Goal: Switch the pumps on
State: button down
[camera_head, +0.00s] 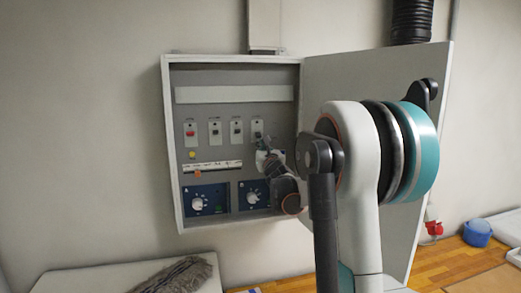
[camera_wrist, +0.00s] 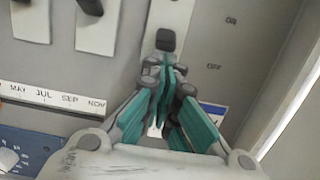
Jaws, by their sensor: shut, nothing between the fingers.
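An open grey wall cabinet (camera_head: 232,110) holds a row of switches on white plates. The leftmost switch (camera_head: 190,133) is red; the second (camera_head: 215,131), third (camera_head: 237,131) and rightmost (camera_head: 257,127) have dark levers. In the wrist view the rightmost switch's black lever (camera_wrist: 166,40) is just beyond the fingertips of my gripper (camera_wrist: 165,66). ON and OFF are printed to its right, ON higher. My gripper is shut and empty, its teal fingers together; whether they touch the lever I cannot tell. In the head view my gripper (camera_head: 262,146) partly hides this switch's lower part. Pump labels are not readable.
The cabinet door (camera_head: 320,78) stands open to the right, partly behind my arm. Below the switches are a yellow button (camera_head: 192,155), a month strip (camera_head: 225,165) with an orange marker (camera_head: 197,174), and two blue dial panels, left (camera_head: 205,200) and right (camera_head: 253,195).

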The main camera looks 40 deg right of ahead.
jog(key=shift+s, duration=0.15)
jog(key=shift+s+a+r+b, duration=0.15)
jog(key=shift+s+r+b, duration=0.1)
jog(key=shift+r+b, duration=0.25)
jog(key=shift+s+a+r+b, duration=0.1)
jog(key=shift+s+r+b, duration=0.15)
jog(key=shift+r+b, duration=0.25)
